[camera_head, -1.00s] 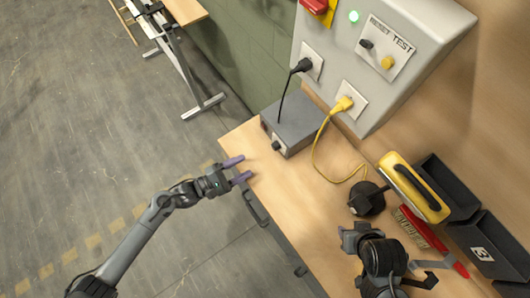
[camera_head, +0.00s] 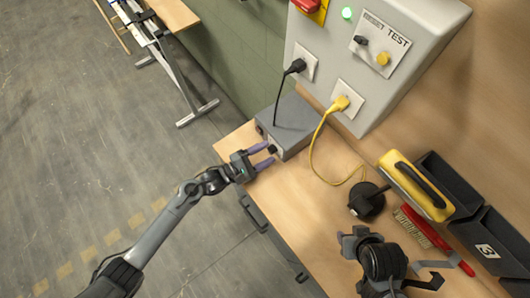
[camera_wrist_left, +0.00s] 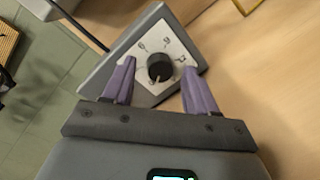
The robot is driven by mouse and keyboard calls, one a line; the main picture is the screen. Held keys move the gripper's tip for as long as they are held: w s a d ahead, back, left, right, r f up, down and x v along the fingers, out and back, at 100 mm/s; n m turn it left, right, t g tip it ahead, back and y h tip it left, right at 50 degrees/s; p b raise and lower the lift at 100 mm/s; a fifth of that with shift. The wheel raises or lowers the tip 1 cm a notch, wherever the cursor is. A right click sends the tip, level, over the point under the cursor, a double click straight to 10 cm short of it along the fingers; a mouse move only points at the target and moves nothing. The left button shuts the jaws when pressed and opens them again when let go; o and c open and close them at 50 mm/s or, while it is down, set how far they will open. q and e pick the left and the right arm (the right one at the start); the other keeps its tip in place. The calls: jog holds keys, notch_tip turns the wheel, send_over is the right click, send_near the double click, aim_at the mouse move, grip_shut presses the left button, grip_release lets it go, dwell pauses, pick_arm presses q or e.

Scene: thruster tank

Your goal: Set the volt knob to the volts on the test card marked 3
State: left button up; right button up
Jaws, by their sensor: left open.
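The volt knob is a round black dial (camera_wrist_left: 160,68) with a pale pointer mark on a white plate (camera_wrist_left: 178,50) with printed figures, on the sloping front of the grey box (camera_head: 297,122). The figures are too small and tilted to read surely. My left gripper (camera_head: 270,154) is open at the front of the box. In the left wrist view its purple fingers (camera_wrist_left: 159,68) stand on either side of the knob; I cannot tell whether they touch it.
A black lead (camera_head: 279,98) and a yellow lead (camera_head: 312,148) run to the grey test cabinet (camera_head: 420,25). A yellow case (camera_head: 408,178), a black round object (camera_head: 366,202), a red brush (camera_head: 425,228) and dark bins (camera_head: 455,180) crowd the right. The bench front is clear.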

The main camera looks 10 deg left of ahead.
pick_arm(q)
jog(key=shift+w+d, duration=0.15)
jog(key=shift+d, duration=0.05)
jog(key=c, duration=1.1)
jog(key=shift+o, duration=0.2)
jog(key=shift+r+m+y+p, duration=0.2)
jog(key=shift+m+y+p, duration=0.1)
jog(key=shift+m+p, duration=1.05)
jog(key=shift+f+m+p, duration=0.1)
jog(key=shift+m+p, duration=0.35)
jog(key=shift+m, duration=1.5)
